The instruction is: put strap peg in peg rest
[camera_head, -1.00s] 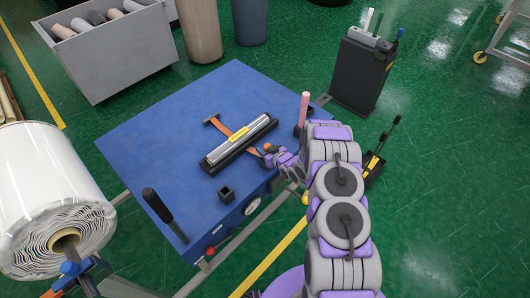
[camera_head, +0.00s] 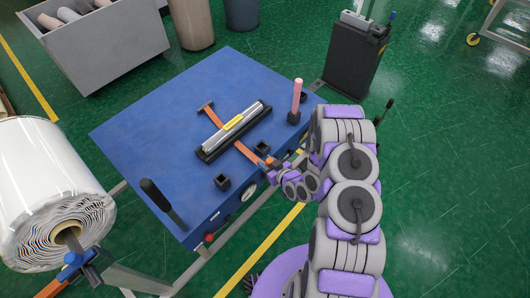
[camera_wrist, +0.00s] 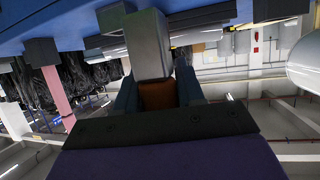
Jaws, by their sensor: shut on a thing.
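My gripper (camera_head: 276,165) is at the table's front right edge, shut on the strap peg at the near end of an orange strap (camera_head: 245,151). In the wrist view an orange piece (camera_wrist: 157,95) is between my fingers, with a grey block just beyond it. The strap runs under a silver roll (camera_head: 233,128) to a brown crosspiece (camera_head: 206,106) on the far side. Two small black square holders stand on the table: one (camera_head: 262,148) close beside my gripper, the other (camera_head: 222,182) farther left. I cannot tell which is the peg rest.
The blue table (camera_head: 150,130) has free room at left and back. A pink rod (camera_head: 297,96) stands in a black holder to the right. A black handle (camera_head: 158,200) rises at the front left. A large white roll (camera_head: 45,185) is beyond the left side.

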